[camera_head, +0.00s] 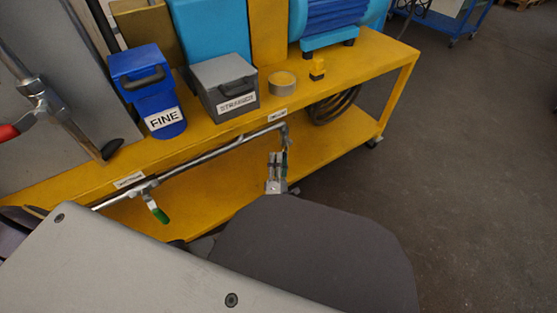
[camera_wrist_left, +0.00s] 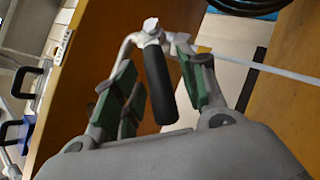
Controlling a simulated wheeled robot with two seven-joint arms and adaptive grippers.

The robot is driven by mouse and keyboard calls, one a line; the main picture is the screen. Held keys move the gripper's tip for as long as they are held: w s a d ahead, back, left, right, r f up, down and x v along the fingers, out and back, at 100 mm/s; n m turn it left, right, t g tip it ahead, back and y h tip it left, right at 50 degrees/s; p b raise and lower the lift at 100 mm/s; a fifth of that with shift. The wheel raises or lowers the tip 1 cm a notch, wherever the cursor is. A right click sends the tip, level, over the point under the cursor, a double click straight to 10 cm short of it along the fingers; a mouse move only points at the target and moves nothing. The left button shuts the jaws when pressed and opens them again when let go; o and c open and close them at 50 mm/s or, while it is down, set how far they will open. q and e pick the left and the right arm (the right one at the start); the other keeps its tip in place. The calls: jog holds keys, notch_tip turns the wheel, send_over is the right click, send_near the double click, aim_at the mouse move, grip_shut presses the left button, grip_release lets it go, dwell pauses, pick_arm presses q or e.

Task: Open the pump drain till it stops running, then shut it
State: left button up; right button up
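The pump drain valve sits at the right end of the thin pipe (camera_head: 235,142) under the cart's upper edge, below a small white label (camera_head: 278,116) too small to read surely. Its black-sleeved lever (camera_wrist_left: 158,82) hangs from a metal fitting (camera_wrist_left: 150,28) in the left wrist view. My left gripper (camera_head: 277,180) is at this valve. Its green-padded fingers (camera_wrist_left: 165,68) are apart on either side of the lever, with a gap visible on the left; contact on the right is unclear. My arm hides the ground below, and no running liquid shows. My right gripper is not in view.
A green-handled valve (camera_head: 156,208) is farther left on the pipe. The yellow cart (camera_head: 375,75) carries a blue FINE box (camera_head: 145,85), a grey STRAINER box (camera_head: 222,82), a tape roll (camera_head: 282,83) and a blue motor (camera_head: 335,15). A red-handled lever (camera_head: 8,132) is far left.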

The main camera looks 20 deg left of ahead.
pick_arm(q)
jog(key=shift+s, duration=0.1)
jog(key=v, duration=0.7)
jog(key=shift+s, duration=0.2)
jog(key=shift+d+f, duration=0.1)
